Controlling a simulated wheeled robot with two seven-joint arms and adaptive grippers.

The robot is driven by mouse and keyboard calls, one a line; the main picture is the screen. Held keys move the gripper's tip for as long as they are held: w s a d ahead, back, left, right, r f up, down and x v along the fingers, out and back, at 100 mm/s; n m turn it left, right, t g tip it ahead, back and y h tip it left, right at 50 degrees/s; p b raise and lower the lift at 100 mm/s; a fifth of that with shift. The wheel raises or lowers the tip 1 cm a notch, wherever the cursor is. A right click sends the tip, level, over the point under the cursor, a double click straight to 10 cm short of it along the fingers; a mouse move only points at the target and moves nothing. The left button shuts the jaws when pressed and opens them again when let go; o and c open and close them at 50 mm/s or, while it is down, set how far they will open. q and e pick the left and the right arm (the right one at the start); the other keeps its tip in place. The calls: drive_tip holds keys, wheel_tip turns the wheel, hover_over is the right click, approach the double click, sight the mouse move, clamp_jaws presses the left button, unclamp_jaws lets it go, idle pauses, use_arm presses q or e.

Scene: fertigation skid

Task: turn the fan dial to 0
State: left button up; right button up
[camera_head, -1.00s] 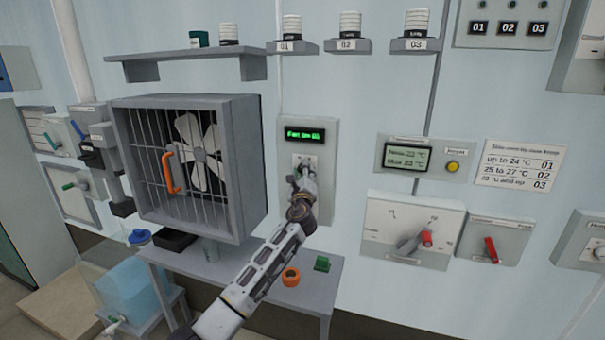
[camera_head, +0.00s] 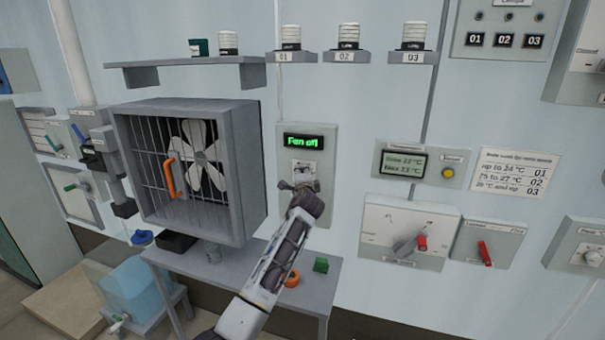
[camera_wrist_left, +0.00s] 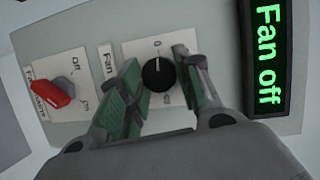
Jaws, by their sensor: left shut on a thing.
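The fan panel (camera_head: 325,211) hangs on the wall right of the caged fan (camera_head: 203,157). Its green display (camera_head: 304,141) reads "Fan off". The black fan dial (camera_wrist_left: 158,74) shows in the left wrist view, its white mark pointing up toward the 0 on its label. My left gripper (camera_wrist_left: 152,88) is shut on the dial, with a green-padded finger on either side. In the head view my left gripper (camera_head: 304,180) is at the panel below the display and hides the dial. My right gripper is not in view.
A red switch (camera_wrist_left: 52,93) marked Off and On sits beside the dial. Right of the panel are a box with a grey-and-red knob (camera_head: 404,246) and a red lever (camera_head: 485,253). A grey table (camera_head: 232,268) with an orange ring (camera_head: 292,279) stands below.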

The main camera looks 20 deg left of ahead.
use_arm(q)
drive_tip(key=shift+n+p, duration=0.4)
drive_tip(key=shift+n, duration=0.2)
drive_tip(key=o, duration=1)
drive_tip(key=shift+a, duration=0.1)
drive_tip(key=shift+s, duration=0.1)
drive_tip(key=shift+r+v, duration=0.15)
drive_tip(key=shift+v, duration=2.8)
drive_tip(key=shift+r+v, duration=0.1)
drive_tip(key=shift+v, duration=2.9)
drive_tip(key=shift+f, duration=0.1)
